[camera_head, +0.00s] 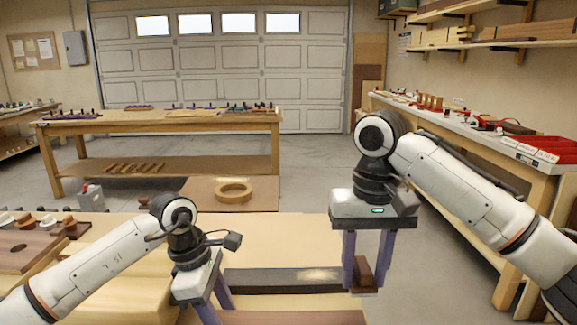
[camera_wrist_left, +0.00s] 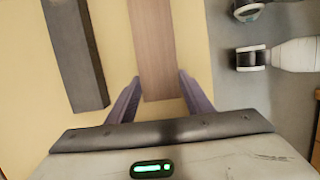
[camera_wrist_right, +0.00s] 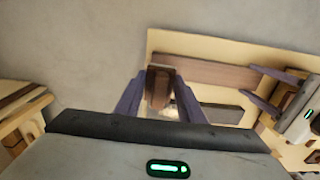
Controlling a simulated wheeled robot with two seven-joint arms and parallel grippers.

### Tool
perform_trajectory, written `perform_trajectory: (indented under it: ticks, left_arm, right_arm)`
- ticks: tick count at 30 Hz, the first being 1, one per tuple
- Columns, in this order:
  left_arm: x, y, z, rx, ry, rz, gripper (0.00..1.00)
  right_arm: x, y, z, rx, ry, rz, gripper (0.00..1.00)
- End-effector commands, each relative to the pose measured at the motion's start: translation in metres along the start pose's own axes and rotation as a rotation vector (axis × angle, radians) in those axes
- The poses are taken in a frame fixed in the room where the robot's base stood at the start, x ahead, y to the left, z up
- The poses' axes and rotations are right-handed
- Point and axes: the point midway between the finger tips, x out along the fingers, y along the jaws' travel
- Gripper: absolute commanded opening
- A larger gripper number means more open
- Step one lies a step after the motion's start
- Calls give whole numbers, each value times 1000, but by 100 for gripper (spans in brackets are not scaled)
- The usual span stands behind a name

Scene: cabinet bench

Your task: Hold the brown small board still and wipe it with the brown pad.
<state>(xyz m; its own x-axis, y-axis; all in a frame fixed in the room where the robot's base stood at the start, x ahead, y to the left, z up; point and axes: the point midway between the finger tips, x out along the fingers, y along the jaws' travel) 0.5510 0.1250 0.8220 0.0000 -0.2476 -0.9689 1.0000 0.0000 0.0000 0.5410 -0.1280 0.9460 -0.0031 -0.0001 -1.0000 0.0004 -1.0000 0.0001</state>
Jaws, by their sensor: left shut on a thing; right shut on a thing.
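The brown small board (camera_head: 295,318) lies flat at the bottom edge of the head view, partly cut off. My left gripper (camera_head: 213,305) is shut on the board's left end, its fingers on either side of it in the left wrist view (camera_wrist_left: 160,88). The brown pad (camera_head: 364,272) is a small dark block; my right gripper (camera_head: 367,284) is shut on it. In the right wrist view the pad (camera_wrist_right: 159,85) sits between the fingers. The pad is in the air, off the board's right end, apart from it.
A dark grey bar (camera_head: 270,281) lies on the light wooden bench just beyond the board. Several small items stand on the bench at the left. A yellow ring (camera_head: 233,191) lies further back. The floor right of the bench is clear.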

Motion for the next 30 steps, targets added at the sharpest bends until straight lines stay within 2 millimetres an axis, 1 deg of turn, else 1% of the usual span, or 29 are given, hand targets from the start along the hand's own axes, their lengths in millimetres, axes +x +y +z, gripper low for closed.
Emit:
perform_trajectory:
  ticks: [1,3,6,14,15,18,26,30]
  left_arm:
    - [0,0,0,-1,1,0,27]
    - [0,0,0,-1,1,0,27]
    - [0,0,0,-1,1,0,27]
    - [0,0,0,-1,1,0,27]
    - [0,0,0,-1,1,0,53]
    - [0,0,0,-1,1,0,69]
    - [1,0,-1,-1,3,-2,69]
    - [-5,0,1,-1,2,0,69]
  right_arm:
    - [-6,1,-1,1,3,2,0]
    - [-11,0,0,1,2,1,0]
    - [-16,0,0,1,1,1,0]
    - [-17,0,0,1,0,0,0]
    - [-17,0,0,1,0,0,0]
    - [-17,0,0,1,0,0,0]
    - [-17,0,0,1,0,0,0]
    - [-20,0,0,1,0,0,0]
